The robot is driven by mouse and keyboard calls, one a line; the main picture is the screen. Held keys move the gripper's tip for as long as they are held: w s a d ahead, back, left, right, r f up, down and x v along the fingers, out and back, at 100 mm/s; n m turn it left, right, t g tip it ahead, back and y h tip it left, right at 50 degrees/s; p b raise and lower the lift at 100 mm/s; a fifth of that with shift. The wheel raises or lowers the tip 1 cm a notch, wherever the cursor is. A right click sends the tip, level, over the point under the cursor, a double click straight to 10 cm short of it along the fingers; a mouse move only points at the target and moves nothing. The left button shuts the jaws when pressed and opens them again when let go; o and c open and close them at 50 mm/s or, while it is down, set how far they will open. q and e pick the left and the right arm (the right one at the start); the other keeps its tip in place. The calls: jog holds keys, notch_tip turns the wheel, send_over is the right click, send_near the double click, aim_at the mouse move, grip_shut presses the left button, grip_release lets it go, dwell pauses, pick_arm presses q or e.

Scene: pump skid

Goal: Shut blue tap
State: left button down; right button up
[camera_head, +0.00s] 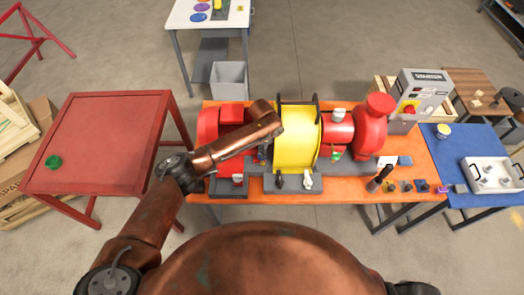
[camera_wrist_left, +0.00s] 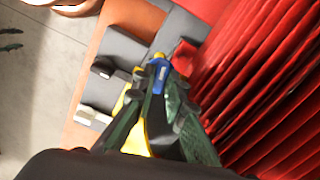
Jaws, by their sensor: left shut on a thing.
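The blue tap (camera_wrist_left: 159,72) shows in the left wrist view as a small blue handle between the fingertips of my left gripper (camera_wrist_left: 157,88). The gripper is shut on this handle. In the head view my left gripper (camera_head: 262,156) is under my wrist, at the pump skid just left of the yellow guard (camera_head: 297,140). My arm and fingers hide most of the tap there, and I cannot tell how far it is turned. My right gripper is not in view.
A red ribbed motor (camera_wrist_left: 265,85) stands close beside the gripper in the left wrist view. A green tap (camera_head: 337,155) is right of the guard. Loose parts lie along the orange table's (camera_head: 345,190) right front. A red table (camera_head: 100,140) stands left.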

pick_arm(q)
jog(key=shift+m, duration=1.1)
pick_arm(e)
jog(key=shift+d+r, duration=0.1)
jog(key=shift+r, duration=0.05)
pick_arm(q)
jog(key=shift+m, duration=0.4)
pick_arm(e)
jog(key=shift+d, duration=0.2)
pick_arm(q)
jog(key=c, duration=2)
grip_release()
jog(key=shift+o, duration=0.2)
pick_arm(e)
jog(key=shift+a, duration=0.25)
